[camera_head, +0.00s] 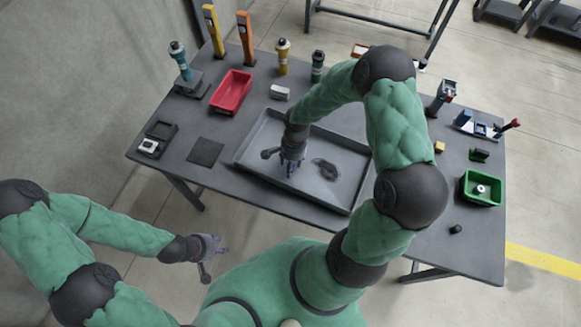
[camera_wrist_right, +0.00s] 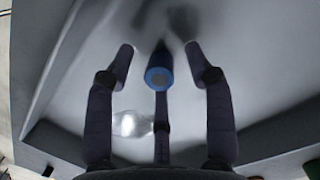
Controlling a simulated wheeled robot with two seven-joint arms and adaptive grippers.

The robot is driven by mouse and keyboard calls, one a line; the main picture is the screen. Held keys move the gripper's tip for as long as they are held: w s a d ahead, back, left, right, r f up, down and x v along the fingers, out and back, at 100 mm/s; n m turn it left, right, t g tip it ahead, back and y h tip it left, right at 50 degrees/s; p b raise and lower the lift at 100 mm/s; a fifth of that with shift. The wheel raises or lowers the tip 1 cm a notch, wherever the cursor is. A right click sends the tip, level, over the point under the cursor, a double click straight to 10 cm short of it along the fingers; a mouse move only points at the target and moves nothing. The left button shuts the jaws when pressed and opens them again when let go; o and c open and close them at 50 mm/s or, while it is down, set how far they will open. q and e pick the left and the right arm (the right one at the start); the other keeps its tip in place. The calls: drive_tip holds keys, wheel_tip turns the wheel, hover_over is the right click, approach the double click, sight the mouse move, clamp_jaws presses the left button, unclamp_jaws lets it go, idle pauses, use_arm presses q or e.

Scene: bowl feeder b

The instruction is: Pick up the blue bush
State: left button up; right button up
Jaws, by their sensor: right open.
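The blue bush (camera_wrist_right: 158,77) shows in the right wrist view as a short blue cylinder with a greyish end face, ahead of my fingers and between the outer two. My right gripper (camera_head: 287,164) is low over the grey tray (camera_head: 248,128) in the head view. In the wrist view its fingers (camera_wrist_right: 160,72) are spread, with the bush between them and not clamped. The bush cannot be made out in the head view, where the gripper covers that spot. My left gripper (camera_head: 214,252) hangs in front of the table, open and empty.
A red bin (camera_head: 231,93) and a small white block (camera_head: 279,92) stand behind the tray. A green bin (camera_head: 482,188) is at the right. Several upright tools line the back edge. A dark square plate (camera_head: 205,151) lies left of the tray.

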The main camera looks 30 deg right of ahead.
drive_tip(key=shift+f, duration=0.15)
drive_tip(key=shift+c, duration=0.3)
clamp_jaws()
